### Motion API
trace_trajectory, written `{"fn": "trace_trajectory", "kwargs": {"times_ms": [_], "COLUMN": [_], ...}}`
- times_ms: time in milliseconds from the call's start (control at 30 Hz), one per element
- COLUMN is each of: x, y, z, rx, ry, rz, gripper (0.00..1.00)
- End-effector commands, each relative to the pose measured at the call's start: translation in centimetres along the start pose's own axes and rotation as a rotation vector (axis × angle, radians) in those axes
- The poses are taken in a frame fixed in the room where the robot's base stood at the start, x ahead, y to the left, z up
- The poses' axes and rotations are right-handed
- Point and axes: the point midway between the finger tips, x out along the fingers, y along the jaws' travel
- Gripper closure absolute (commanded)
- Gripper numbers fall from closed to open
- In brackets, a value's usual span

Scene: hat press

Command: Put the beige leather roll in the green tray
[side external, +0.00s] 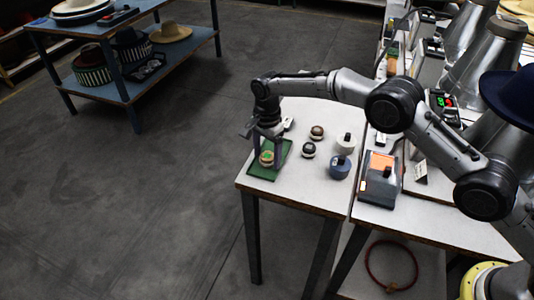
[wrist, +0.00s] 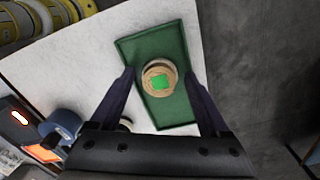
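The beige leather roll (wrist: 159,75) is a short round roll with a bright green square on its top. It appears to rest on the floor of the green tray (wrist: 178,112), near the middle. In the side external view the roll (side external: 266,157) shows between my fingers, over the green tray (side external: 263,174) at the table's left corner. My gripper (wrist: 158,76) is open, with a finger on each side of the roll and a visible gap to each. It also shows above the tray in the side external view (side external: 267,160).
Right of the tray stand a brown-topped roll (side external: 317,132), a dark-topped roll (side external: 308,150), a white pot (side external: 346,143) and a blue pot (side external: 340,166). An orange-fronted device (side external: 379,175) stands further right. The table's front left strip is clear.

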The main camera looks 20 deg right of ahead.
Motion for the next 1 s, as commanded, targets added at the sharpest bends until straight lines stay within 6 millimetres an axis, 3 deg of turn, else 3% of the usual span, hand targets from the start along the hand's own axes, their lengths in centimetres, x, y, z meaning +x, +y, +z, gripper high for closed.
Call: {"fn": "trace_trajectory", "kwargs": {"times_ms": [267, 700, 1000], "x": [-0.9, -9.1, -12.2], "y": [-0.1, -0.1, 0.0], "z": [0.0, 0.0, 0.0], "rx": [0.0, 0.0, 0.0], "ry": [0.0, 0.0, 0.0], "rz": [-0.003, -0.004, 0.0], "gripper": [0.21, 0.21, 0.21]}}
